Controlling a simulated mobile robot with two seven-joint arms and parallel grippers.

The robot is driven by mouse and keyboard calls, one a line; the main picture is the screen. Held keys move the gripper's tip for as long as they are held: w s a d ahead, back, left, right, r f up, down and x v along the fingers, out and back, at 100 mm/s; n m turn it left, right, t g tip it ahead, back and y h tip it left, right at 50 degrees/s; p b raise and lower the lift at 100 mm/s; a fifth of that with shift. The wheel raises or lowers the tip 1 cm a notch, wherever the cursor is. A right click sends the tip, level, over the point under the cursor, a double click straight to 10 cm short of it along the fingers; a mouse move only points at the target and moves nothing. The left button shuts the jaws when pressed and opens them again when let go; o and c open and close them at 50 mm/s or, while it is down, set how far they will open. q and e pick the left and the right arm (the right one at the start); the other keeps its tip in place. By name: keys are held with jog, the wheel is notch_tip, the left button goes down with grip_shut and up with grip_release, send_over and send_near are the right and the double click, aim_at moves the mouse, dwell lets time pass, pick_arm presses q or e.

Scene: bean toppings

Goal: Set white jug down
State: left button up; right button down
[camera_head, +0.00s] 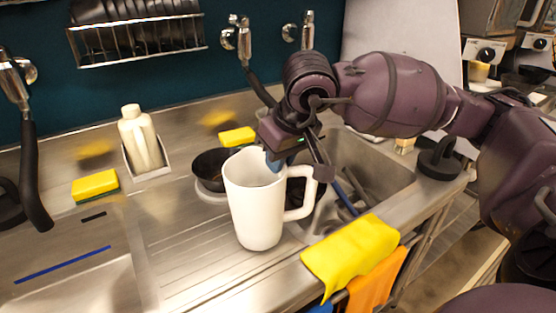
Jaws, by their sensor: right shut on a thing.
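The white jug (254,211) is upright over the ribbed metal drainboard (190,262), with its handle pointing right. Its base looks at or very near the drainboard; I cannot tell if it touches. My right gripper (276,163) comes down from above and is shut on the jug at its rim on the far right side. One fingertip shows inside the jug's mouth; the other is hidden behind the wall. My left gripper is not in view.
A dark bowl (211,168) stands just behind the jug. A sink basin (368,165) lies to the right. A yellow cloth (350,256) hangs over the front edge. A white bottle (140,138) and a yellow sponge (95,185) are at left. The drainboard left of the jug is clear.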

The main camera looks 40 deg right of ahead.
jog(key=shift+f, duration=0.15)
jog(key=shift+f, duration=0.15)
jog(key=c, duration=1.2)
grip_release()
jog(key=shift+s+r, duration=0.1)
jog(key=shift+r, duration=0.35)
jog(key=p+v, duration=0.1)
jog(key=v, duration=1)
jog(key=shift+s+r, duration=0.15)
